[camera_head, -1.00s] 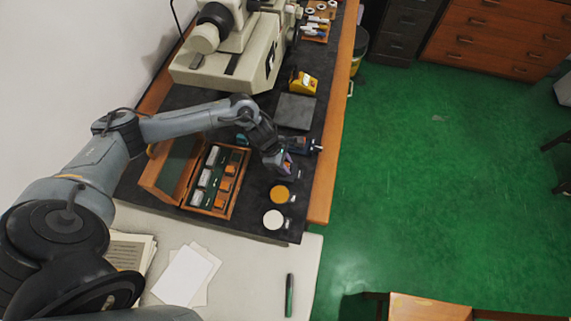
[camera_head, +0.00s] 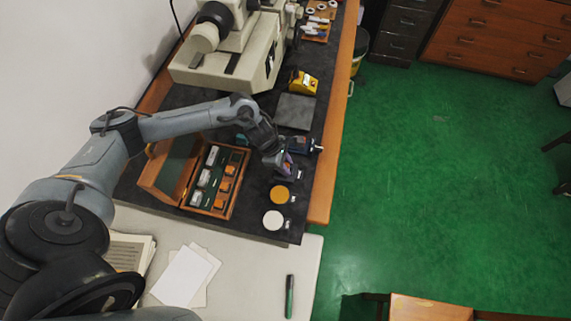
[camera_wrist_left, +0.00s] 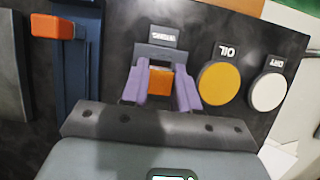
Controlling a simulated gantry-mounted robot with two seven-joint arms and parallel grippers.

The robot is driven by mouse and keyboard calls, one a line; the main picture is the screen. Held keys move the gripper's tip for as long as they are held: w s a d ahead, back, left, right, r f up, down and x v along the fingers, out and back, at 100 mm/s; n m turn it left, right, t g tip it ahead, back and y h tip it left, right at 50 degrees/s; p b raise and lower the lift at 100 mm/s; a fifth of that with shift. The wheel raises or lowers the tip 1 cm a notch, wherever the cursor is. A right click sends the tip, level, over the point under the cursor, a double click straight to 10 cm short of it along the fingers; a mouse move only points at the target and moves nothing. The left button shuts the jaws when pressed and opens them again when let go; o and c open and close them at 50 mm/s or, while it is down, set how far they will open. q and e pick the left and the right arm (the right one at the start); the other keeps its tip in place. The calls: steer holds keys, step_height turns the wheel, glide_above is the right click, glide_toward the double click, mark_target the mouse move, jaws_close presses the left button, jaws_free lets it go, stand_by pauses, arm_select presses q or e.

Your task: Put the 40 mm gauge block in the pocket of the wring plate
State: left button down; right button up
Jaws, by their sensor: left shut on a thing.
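My left gripper (camera_head: 284,169) points down over the dark bench top; its purple fingers (camera_wrist_left: 160,86) are shut on an orange gauge block (camera_wrist_left: 160,79). No size marking on the block is readable. A dark grey plate (camera_wrist_left: 159,52), with a label that seems to read WRINGING, lies directly under and beyond the fingertips. I take it for the wring plate. The fingers and block cover its pocket, so I cannot tell whether the block is inside or just above it. The head view shows the block poorly. My right gripper is in neither view.
An open wooden case (camera_head: 233,190) holds several blocks left of the gripper. An orange OIL disc (camera_wrist_left: 226,89) and a white disc (camera_wrist_left: 268,91) lie beside the plate. An orange-ended instrument (camera_wrist_left: 58,27) stands close on the other side. A grey slab (camera_head: 296,111) lies farther back.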

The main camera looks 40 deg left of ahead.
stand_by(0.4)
arm_select(q)
steer(key=c, duration=1)
jaws_free()
steer(key=shift+o, duration=1.1)
steer(key=shift+s+f, duration=0.1)
steer(key=shift+a+f, duration=0.1)
